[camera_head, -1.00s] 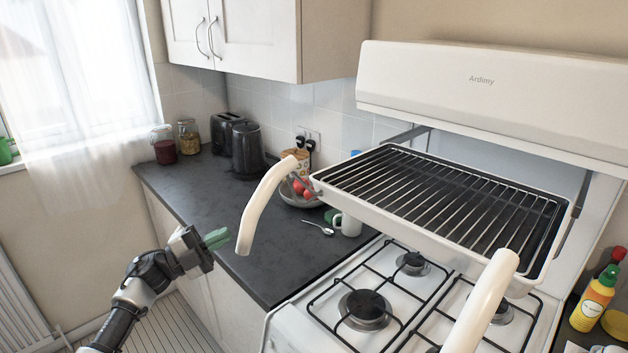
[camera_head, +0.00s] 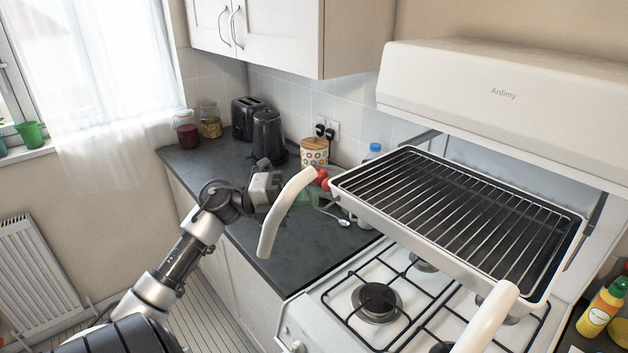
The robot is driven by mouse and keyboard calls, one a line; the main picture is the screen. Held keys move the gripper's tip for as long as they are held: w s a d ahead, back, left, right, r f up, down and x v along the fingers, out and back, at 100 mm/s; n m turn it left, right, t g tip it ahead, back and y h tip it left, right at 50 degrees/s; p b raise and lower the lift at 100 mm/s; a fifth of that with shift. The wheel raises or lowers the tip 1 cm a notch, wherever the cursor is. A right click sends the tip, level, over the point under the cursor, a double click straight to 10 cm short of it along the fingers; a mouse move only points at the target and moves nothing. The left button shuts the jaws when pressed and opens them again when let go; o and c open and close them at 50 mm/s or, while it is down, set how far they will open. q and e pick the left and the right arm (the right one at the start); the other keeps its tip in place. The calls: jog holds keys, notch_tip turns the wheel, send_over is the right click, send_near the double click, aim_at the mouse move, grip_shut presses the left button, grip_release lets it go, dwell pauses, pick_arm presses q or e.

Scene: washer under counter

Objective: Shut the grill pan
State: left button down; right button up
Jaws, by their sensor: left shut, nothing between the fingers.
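The grill pan (camera_head: 372,212), a white tray with a dark inside and a wire rack, sticks out forward from under the white Ardimy grill hood (camera_head: 500,92), above the hob. Its two cream handles point toward me: the left handle (camera_head: 284,216) and the right handle (camera_head: 488,318). My right gripper is not in view.
The white gas hob (camera_head: 318,298) with black pan supports lies below the pan. A kettle (camera_head: 268,133), toaster (camera_head: 246,112), patterned jar (camera_head: 314,151) and spoon (camera_head: 333,217) are on the dark worktop. A yellow bottle (camera_head: 600,308) stands at the right.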

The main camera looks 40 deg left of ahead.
pick_arm(q)
jog(key=shift+w+r+p, duration=0.1)
jog(key=shift+w+p, duration=0.2)
jog(key=shift+w, duration=0.7)
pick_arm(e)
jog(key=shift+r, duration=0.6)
pick_arm(q)
jog(key=shift+w, duration=0.1)
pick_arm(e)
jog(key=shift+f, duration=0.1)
